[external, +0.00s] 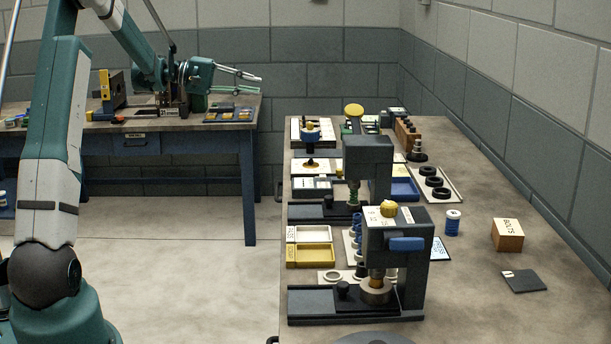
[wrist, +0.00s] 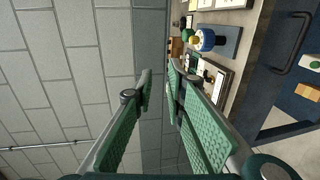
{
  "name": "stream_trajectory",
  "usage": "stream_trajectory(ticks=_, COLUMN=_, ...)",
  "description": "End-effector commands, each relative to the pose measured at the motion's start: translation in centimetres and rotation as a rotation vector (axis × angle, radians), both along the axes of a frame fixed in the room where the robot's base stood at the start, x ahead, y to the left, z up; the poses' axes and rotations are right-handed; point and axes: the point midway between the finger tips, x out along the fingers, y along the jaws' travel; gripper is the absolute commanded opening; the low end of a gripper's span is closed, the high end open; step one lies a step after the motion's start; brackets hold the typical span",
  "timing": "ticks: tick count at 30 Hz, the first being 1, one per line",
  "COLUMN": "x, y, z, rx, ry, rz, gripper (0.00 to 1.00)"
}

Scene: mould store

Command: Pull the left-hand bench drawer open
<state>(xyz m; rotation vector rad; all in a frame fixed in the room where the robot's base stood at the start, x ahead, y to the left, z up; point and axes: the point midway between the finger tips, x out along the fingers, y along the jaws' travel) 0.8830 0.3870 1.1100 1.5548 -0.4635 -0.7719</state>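A dark bar handle (wrist: 293,42) stands out from a dark blue drawer front (wrist: 266,82) below the right-hand bench top in the wrist view. In the external view a small part of a handle (external: 278,190) shows at that bench's left edge, toward its far end; the drawer front is hidden there. I cannot see how far the drawer is pulled out. My gripper (external: 252,83) is up at the back, over the far table's right end, pointing right. It is open and empty, apart from the handle, with a gap between its fingertips (wrist: 158,77).
The right-hand bench top (external: 470,180) carries presses, trays and a wooden box (external: 508,235). Another handle (external: 272,340) shows at its near end. The far table (external: 180,130) has its own small drawer handle (external: 137,139). Open floor (external: 190,270) lies between them.

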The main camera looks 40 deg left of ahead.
Motion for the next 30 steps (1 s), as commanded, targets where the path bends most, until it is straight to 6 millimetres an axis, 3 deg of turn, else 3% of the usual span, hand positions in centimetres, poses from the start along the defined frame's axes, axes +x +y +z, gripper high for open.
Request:
stream_trajectory(ticks=10, x=0.0, y=0.0, z=-8.8, rx=0.000, ry=0.000, rz=0.000, gripper=0.14)
stream_trajectory(ticks=21, x=0.0, y=0.0, z=-21.0, rx=0.000, ry=0.000, rz=0.000, gripper=0.14)
stream_trajectory(ticks=30, x=0.0, y=0.0, z=-29.6, rx=0.000, ry=0.000, rz=0.000, gripper=0.14)
